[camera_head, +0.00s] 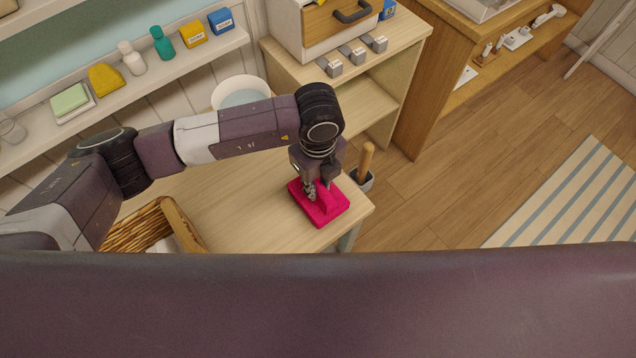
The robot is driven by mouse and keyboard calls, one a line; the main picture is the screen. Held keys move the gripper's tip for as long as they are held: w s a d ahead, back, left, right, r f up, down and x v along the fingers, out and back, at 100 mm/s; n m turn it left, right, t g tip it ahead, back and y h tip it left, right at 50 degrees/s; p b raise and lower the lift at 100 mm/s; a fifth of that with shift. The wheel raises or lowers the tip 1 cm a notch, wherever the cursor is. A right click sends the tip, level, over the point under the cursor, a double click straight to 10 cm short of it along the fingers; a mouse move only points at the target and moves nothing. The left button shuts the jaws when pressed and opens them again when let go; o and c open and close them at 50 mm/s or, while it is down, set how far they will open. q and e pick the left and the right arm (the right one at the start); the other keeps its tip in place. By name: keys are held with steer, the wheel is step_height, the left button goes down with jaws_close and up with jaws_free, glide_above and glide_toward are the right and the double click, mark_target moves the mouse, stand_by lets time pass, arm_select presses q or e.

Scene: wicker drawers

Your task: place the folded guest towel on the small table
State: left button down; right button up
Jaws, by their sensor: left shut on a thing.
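The folded guest towel (327,213) is bright pink and lies flat and level under my left gripper (319,190). The gripper points down and is shut on the towel, pinching up a ridge in its middle. The towel is over the right end of the small table (235,200), a pale wooden top, near its right corner. It is at or just above the surface; I cannot tell whether its whole underside touches. My right gripper is not in view.
A wicker drawer (145,226) stands at the table's left. A white bowl (241,92) is behind my arm. A wooden-handled brush in a holder (366,165) stands just right of the table. A wall shelf (150,80) holds bottles and boxes. The table's middle is clear.

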arm_select(q)
steer(key=c, duration=1.8)
jaws_free()
steer(key=shift+f, duration=0.1)
steer(key=shift+o, duration=0.2)
steer(key=shift+r, duration=0.6)
step_height(320, 180, up, 11)
steer(key=b, duration=0.2)
steer(key=shift+b, duration=0.4)
